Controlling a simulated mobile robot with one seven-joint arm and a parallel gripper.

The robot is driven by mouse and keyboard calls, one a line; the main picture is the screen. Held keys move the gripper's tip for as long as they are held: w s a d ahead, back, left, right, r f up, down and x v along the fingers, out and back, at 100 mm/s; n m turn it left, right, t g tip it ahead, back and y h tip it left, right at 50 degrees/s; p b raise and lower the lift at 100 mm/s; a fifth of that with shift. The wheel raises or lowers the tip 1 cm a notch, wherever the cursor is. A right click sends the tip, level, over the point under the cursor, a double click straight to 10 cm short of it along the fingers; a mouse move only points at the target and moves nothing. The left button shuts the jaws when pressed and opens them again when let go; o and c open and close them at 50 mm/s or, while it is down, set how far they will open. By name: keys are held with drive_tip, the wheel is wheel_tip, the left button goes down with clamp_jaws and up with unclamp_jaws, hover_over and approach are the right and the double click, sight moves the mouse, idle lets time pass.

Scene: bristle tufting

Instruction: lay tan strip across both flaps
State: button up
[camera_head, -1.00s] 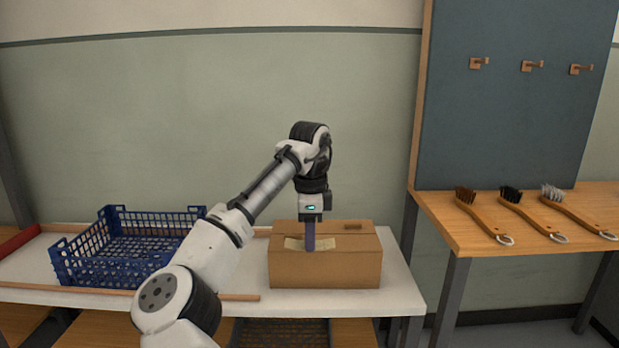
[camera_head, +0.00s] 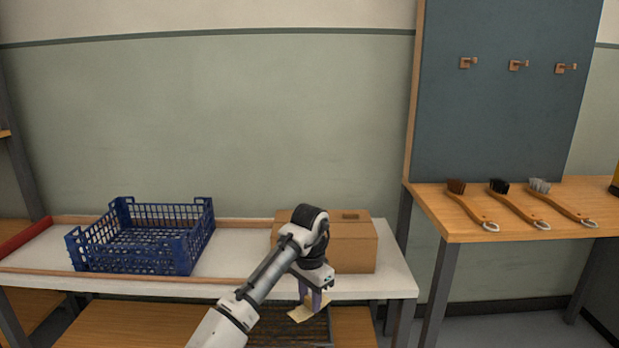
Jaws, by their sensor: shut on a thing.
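The cardboard box (camera_head: 355,248) stands on the right part of the white table, partly hidden by my arm. Its top shows at the back, with a small darker patch on it; the seam between the flaps cannot be made out. My gripper (camera_head: 313,306) is low in front of the box and appears against the table's front edge and the space below. It is shut on the tan strip (camera_head: 300,314), a pale piece at the fingertips. The strip looks tilted and apart from the box top. The fingers partly hide it.
A blue plastic crate (camera_head: 140,240) stands on the white table (camera_head: 235,262), left of the box. A wooden table (camera_head: 480,228) on the right holds three brushes, below a dark board (camera_head: 505,110) with three pegs. A dark slatted thing (camera_head: 290,330) lies under the white table.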

wheel_tip(320, 180, down, 20)
drive_tip(key=r+n, duration=0.1)
drive_tip(key=n, duration=0.9)
wheel_tip(320, 180, up, 10)
drive_tip(key=p, duration=1.1)
drive_tip(key=s+f, duration=1.6)
drive_tip(key=shift+s+f, duration=0.15)
drive_tip(key=shift+f, duration=0.1)
